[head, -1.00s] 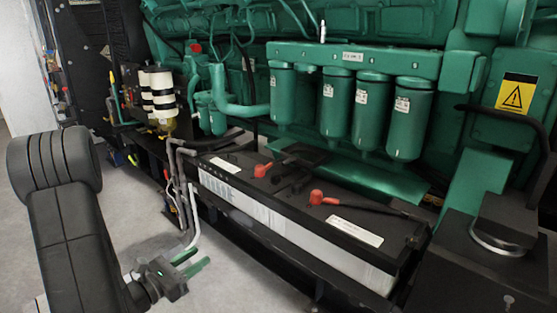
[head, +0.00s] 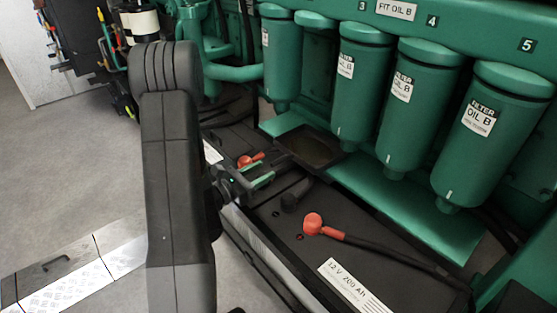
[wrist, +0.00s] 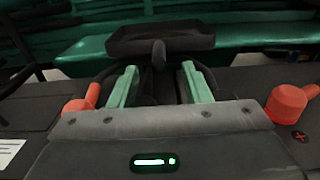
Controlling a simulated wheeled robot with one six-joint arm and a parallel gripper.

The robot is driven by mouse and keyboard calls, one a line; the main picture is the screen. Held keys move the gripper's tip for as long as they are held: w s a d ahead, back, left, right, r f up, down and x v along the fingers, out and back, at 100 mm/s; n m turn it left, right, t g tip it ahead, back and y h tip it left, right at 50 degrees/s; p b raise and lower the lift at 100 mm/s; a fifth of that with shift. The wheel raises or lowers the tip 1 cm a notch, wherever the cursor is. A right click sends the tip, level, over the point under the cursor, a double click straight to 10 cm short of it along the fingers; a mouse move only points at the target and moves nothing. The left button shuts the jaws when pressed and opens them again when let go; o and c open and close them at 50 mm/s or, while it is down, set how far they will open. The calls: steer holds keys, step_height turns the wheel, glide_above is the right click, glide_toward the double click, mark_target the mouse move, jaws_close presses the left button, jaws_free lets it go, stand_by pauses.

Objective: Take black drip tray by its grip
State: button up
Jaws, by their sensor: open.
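The black drip tray (head: 309,146) sits below the green oil filters, at the back edge of the black battery box. In the wrist view the tray (wrist: 160,40) is straight ahead, with its short dark grip (wrist: 158,54) pointing towards me. My gripper (head: 264,178) is over the battery top, just short of the tray. In the wrist view my gripper (wrist: 158,78) is open, its two green fingers apart. The grip lines up with the gap between them. I cannot tell how far the grip reaches between the fingertips. Nothing is held.
Red battery terminals (head: 313,224) (wrist: 288,104) stand on both sides of my gripper, with black cables. Green filters (head: 362,85) hang close above and behind the tray. A green ledge (head: 420,205) runs under them. Open floor (head: 70,160) lies to the left.

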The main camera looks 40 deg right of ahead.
mark_target(284, 158)
steer(key=shift+w+d+b, duration=0.2)
steer(key=shift+d+b, duration=0.1)
steer(key=shift+d, duration=1.6)
steer(key=shift+w+d+b, duration=0.2)
steer(key=shift+d+b, duration=0.05)
steer(key=shift+d, duration=1.6)
jaws_close()
steer(key=shift+r, duration=0.1)
steer(key=shift+r, duration=0.15)
